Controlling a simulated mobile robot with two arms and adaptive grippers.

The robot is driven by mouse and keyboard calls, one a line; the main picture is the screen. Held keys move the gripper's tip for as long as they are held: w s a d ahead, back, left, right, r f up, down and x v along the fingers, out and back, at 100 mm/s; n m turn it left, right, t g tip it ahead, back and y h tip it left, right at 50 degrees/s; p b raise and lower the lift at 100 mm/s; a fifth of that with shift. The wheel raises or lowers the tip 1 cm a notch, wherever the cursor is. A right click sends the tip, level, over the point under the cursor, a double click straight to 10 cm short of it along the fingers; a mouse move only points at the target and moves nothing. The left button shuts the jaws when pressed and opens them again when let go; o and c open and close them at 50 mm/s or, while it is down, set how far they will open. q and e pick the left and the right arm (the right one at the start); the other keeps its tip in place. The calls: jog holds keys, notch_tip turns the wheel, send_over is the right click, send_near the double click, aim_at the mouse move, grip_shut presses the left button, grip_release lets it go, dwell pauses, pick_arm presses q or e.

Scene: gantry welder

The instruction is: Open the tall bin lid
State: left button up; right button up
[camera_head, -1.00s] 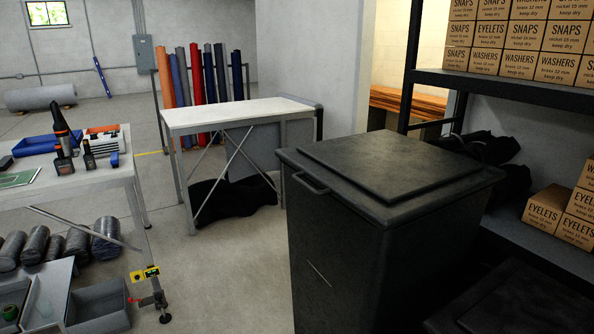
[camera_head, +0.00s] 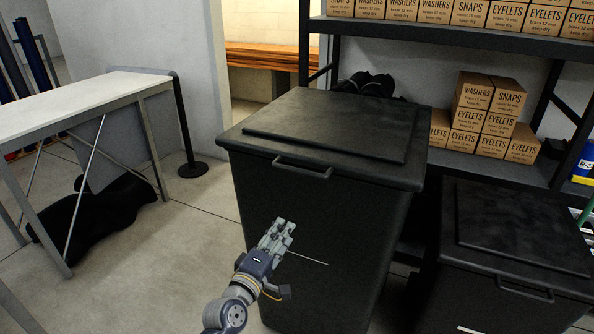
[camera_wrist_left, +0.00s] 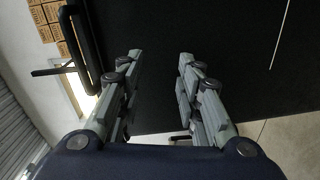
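The tall black bin (camera_head: 310,225) stands in the middle of the head view. Its lid (camera_head: 330,130) lies flat and shut on top, with a bar handle (camera_head: 302,166) on the front edge. My left gripper (camera_head: 280,228) is in front of the bin's front face, below the handle. In the left wrist view, the gripper's two fingers (camera_wrist_left: 158,75) are spread apart with nothing between them. The bin's dark front (camera_wrist_left: 215,40) fills the upper part there, and the handle (camera_wrist_left: 84,50) shows at the upper left, outside the fingers. My right gripper is not in view.
A lower black bin (camera_head: 520,245) stands to the right. Behind is a black shelf (camera_head: 440,33) with cardboard boxes (camera_head: 488,115). A white-topped table (camera_head: 80,100) and a black post (camera_head: 190,150) stand to the left. The floor (camera_head: 150,260) between table and bin is clear.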

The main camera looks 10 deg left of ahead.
pick_arm(q)
jog(key=n+t+h, duration=0.1)
jog(key=n+t, duration=0.1)
send_near(297, 171)
jog(key=x, duration=1)
jog(key=shift+w+f+p, duration=0.2)
jog(key=shift+f+p, duration=0.05)
jog(key=shift+p, duration=0.05)
jog(key=shift+w, duration=0.2)
jog(key=c, duration=0.7)
grip_shut()
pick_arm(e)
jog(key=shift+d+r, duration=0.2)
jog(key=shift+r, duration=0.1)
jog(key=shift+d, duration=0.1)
